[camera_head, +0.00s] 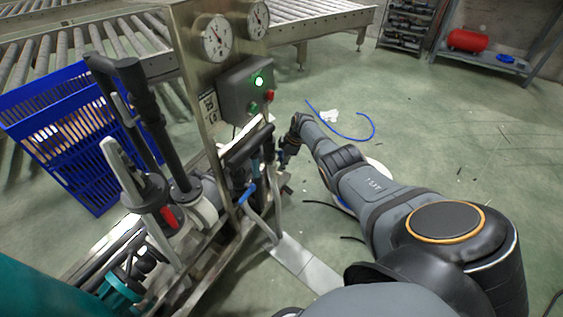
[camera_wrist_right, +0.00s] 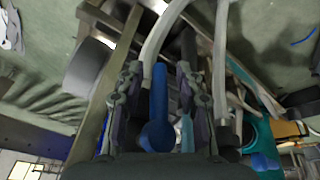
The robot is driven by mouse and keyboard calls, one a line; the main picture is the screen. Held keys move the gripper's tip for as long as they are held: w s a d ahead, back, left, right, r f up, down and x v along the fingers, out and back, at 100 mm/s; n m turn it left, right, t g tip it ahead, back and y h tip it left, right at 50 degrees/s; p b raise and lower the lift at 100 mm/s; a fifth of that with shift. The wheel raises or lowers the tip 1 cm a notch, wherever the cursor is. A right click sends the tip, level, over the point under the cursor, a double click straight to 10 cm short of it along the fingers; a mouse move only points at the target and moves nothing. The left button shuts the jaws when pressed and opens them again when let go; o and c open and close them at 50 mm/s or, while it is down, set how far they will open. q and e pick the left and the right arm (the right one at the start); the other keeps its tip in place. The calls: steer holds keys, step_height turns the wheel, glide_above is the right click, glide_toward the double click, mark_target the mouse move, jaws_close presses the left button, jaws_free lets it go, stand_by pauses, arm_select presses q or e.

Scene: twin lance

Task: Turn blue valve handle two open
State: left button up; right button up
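A blue valve handle (camera_wrist_right: 157,115) lies lengthwise between the two fingers of my right gripper (camera_wrist_right: 158,78) in the right wrist view. Gaps show on both sides of it, so the fingers stand apart and do not visibly press on it. I cannot tell how deep it sits between them. In the head view my right gripper (camera_head: 284,160) is at the right side of the metal panel stand, partly hidden. A blue handle (camera_head: 247,194) shows low on the stand, left of that gripper. I cannot tell which handle is number two. My left gripper is not in view.
The steel panel (camera_head: 196,75) carries gauges and a grey button box (camera_head: 247,88) with a green light. Black-gripped lances (camera_head: 150,110) stand left of it. A blue crate (camera_head: 75,140) is further left. Hoses run close to the gripper. The floor at right is mostly open.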

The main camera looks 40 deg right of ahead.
steer(key=shift+d+r, duration=0.1)
steer(key=shift+r, duration=0.05)
steer(key=shift+d+r, duration=0.1)
steer(key=shift+r, duration=0.15)
steer(key=v, duration=1.1)
steer(key=shift+s, duration=0.1)
